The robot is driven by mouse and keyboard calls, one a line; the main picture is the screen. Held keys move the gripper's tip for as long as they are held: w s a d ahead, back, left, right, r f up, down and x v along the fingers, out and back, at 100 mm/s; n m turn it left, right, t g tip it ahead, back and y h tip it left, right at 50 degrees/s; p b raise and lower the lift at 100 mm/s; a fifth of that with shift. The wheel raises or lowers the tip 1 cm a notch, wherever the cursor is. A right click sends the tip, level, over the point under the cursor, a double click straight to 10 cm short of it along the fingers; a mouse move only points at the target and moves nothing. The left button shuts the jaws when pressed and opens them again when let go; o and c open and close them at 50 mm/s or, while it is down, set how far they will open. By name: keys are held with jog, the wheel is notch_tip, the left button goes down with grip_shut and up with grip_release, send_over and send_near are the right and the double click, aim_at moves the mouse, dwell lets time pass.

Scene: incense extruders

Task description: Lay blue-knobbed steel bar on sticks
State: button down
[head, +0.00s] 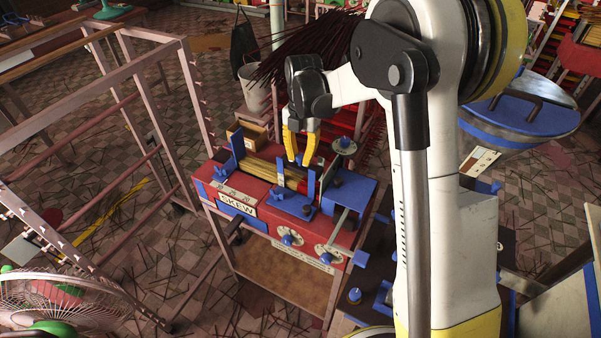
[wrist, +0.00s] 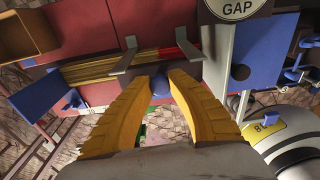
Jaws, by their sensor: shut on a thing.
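The sticks (head: 262,170) lie as a tan bundle in the trough of the red machine marked SKEW. They also show in the wrist view (wrist: 90,70), with red at their right end. My gripper (head: 299,160) is over the machine, just above the right part of the bundle, with its yellow fingers pointing down. In the wrist view its fingertips (wrist: 161,80) are closed on a small blue knob (wrist: 159,88). Grey steel (wrist: 124,54) shows beyond the knob, in angled pieces across the sticks. The fingers hide part of it, and I cannot tell whether the bar touches the sticks.
The red machine (head: 277,218) has blue upright plates, dials and a blue block (head: 350,190) at its right. A wooden rack (head: 150,90) stands left, and a fan (head: 60,300) front left. A blue-lidded drum (head: 520,112) stands right. Loose sticks litter the floor.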

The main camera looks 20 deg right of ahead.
aim_at(301, 164)
notch_tip(301, 164, down, 5)
jog(key=shift+b, duration=0.7)
jog(key=shift+r, duration=0.1)
jog(key=c, duration=1.7)
grip_release()
jog(key=shift+f, duration=0.2)
jog(key=o, duration=0.3)
jog(key=shift+r, duration=0.1)
